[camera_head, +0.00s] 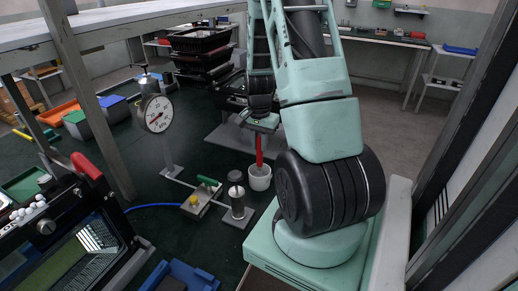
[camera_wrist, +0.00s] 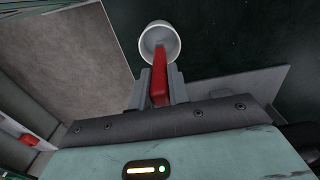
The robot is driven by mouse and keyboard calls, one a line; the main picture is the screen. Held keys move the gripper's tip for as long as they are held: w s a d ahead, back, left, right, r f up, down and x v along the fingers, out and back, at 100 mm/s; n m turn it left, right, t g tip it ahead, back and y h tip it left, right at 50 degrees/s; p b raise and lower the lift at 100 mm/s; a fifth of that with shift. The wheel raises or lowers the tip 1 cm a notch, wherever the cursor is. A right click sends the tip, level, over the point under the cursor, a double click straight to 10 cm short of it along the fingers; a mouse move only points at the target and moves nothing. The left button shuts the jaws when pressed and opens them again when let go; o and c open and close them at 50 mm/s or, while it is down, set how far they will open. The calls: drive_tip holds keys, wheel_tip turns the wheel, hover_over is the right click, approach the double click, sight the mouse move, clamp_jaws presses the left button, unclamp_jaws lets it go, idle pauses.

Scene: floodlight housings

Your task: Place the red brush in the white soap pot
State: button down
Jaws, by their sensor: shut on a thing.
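The red brush (camera_head: 259,150) is held upright by my gripper (camera_head: 260,127), which is shut on its handle. In the wrist view the red handle (camera_wrist: 159,80) lies between the two grey fingers of my gripper (camera_wrist: 159,88). The white soap pot (camera_head: 260,183) stands on the dark green bench directly below the brush. The brush's lower end reaches to the pot's opening and appears to be inside the rim. In the wrist view the pot (camera_wrist: 174,32) shows its round rim just beyond the handle; whether the brush touches the pot's bottom is hidden.
A pressure gauge (camera_head: 157,114) on a stand is left of the pot. A dark cylinder (camera_head: 236,194) on a metal plate stands close to the pot's left. Stacked black trays (camera_head: 201,50) are farther back. Blue bins (camera_head: 182,276) lie at the front.

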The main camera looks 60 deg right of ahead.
sight(260, 156)
drive_tip(key=shift+f, duration=1.25)
drive_tip(key=shift+f, duration=0.1)
drive_tip(key=c, duration=1.3)
unclamp_jaws()
